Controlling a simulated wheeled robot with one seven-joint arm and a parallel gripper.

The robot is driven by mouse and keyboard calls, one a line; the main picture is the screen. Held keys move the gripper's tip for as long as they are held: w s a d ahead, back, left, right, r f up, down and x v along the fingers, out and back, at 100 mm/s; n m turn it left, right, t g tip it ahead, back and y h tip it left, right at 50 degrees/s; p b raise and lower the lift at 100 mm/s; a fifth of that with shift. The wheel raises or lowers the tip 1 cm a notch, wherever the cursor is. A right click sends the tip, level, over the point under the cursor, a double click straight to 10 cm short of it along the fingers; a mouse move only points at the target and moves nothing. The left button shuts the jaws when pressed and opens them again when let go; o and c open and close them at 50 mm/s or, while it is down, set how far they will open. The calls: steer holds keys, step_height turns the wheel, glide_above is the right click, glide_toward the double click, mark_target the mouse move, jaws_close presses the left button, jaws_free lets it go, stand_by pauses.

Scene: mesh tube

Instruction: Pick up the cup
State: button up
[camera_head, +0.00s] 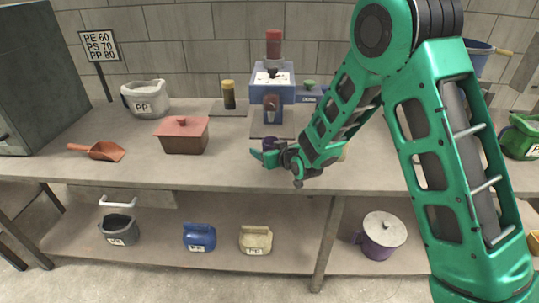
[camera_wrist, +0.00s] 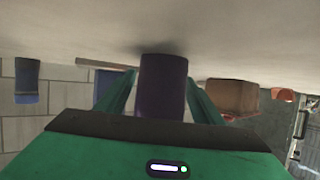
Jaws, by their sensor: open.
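A small dark purple cup (camera_head: 269,143) stands on the workbench top, in front of the blue machine and partly hidden behind my gripper (camera_head: 270,157). In the wrist view, which looks upside down, the purple cup (camera_wrist: 163,90) stands between the two green fingers of my gripper (camera_wrist: 162,78). The fingers are open, one on each side of the cup. A gap shows on the left; on the right, the finger is close to the cup and I cannot tell whether it touches. The cup's lower part in the picture is hidden by the gripper body.
A blue machine (camera_head: 272,88) stands behind the cup. A reddish-brown lidded box (camera_head: 181,137) and an orange scoop (camera_head: 98,151) lie to the left. A white PP bucket (camera_head: 146,98) stands behind them. A larger purple lidded pot (camera_head: 380,236) sits on the lower shelf.

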steer(key=c, duration=1.2)
steer(key=shift+o, duration=0.2)
steer(key=shift+r, duration=0.2)
